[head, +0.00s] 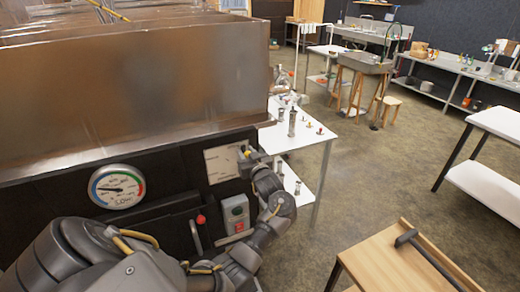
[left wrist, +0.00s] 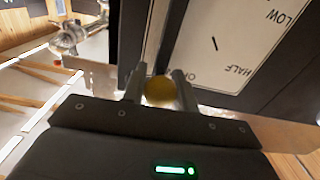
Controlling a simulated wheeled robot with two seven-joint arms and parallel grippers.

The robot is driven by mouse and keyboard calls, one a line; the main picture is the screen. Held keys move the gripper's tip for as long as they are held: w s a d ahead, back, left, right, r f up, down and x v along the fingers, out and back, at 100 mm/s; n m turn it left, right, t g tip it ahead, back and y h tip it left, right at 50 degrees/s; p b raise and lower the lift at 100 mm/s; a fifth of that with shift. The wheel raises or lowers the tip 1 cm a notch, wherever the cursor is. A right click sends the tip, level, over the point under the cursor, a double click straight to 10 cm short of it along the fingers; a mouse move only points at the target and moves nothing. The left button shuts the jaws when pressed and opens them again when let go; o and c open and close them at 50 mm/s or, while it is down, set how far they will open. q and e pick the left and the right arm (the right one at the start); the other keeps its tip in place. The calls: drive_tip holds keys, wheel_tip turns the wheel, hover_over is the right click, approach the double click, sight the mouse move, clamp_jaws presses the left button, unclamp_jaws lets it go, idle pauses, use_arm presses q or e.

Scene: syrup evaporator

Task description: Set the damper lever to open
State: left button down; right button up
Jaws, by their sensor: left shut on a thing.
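The white damper plate (head: 225,162) is on the dark evaporator front. In the left wrist view the plate (left wrist: 235,35) shows turned over, with "LOW", "HALF" and a partly hidden label starting with O. My left gripper (head: 247,152) is at the plate's right edge. In the left wrist view its fingers (left wrist: 160,88) are shut on the round yellow knob of the damper lever (left wrist: 160,90), beside the O label. The rest of the lever is mostly hidden by the fingers. My right gripper is not in view.
A round gauge (head: 117,187), a red-knobbed handle (head: 200,219) and a grey switch box (head: 236,213) are on the same front. A white table (head: 305,136) with small metal items stands to the right. A wooden cart (head: 395,262) is at the lower right. Open floor lies between.

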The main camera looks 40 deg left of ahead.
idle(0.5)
use_arm(q)
drive_tip(key=c, duration=1.1)
unclamp_jaws()
drive_tip(key=shift+w+d, duration=0.1)
drive_tip(key=shift+w, duration=0.05)
drive_tip(key=b+v, duration=0.2)
drive_tip(key=v, duration=0.9)
